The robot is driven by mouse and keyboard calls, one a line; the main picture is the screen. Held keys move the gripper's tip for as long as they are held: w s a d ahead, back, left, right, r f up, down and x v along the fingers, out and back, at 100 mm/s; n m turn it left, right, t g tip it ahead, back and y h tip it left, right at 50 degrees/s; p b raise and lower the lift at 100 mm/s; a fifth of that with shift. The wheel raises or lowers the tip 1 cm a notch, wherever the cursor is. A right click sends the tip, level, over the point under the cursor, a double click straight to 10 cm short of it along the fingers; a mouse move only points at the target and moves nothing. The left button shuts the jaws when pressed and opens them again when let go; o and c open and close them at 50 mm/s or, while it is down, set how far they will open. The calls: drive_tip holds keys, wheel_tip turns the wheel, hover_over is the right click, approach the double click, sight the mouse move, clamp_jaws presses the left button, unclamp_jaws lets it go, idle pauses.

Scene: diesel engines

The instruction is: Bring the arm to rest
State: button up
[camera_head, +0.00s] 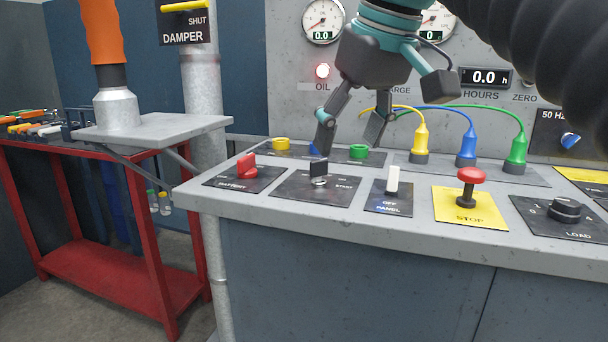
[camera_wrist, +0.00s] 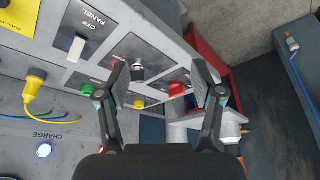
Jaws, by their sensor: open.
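My gripper (camera_head: 352,137) hangs from the arm above the back part of the grey control console (camera_head: 300,219). Its two dark fingers are spread apart with nothing between them. In the wrist view the open gripper (camera_wrist: 160,90) shows over the console, with the red battery switch (camera_wrist: 178,89) and a yellow socket (camera_wrist: 139,104) seen between the fingers. In the head view the start key switch (camera_head: 319,171) is in front of the gripper and the green socket (camera_head: 358,152) is close to the right finger. I cannot tell whether a finger touches the console.
Yellow, blue and green plugs (camera_head: 466,147) with arching cables stand right of the gripper. The red stop button (camera_head: 467,186) and load knob (camera_head: 566,209) stick up at right. Gauges (camera_head: 322,20) and a lit oil lamp (camera_head: 322,71) are behind. A red workbench (camera_head: 100,272) stands left.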

drive_tip(key=s+d+f+m, duration=0.2)
drive_tip(key=s+d+f, duration=0.1)
drive_tip(key=f, duration=0.8)
drive_tip(key=s+d+f+m+t+h, duration=0.1)
drive_tip(key=s+d+f, duration=0.2)
drive_tip(key=f, duration=0.8)
drive_tip(key=s+d+f+m+h, duration=0.1)
drive_tip(key=s+d+f+m, duration=0.1)
drive_tip(key=f, duration=0.9)
drive_tip(key=shift+s+d+f+m+t, duration=0.3)
drive_tip(key=shift+s+d+f+t, duration=0.1)
drive_tip(key=shift+s+d, duration=0.6)
drive_tip(key=shift+s+a, duration=0.1)
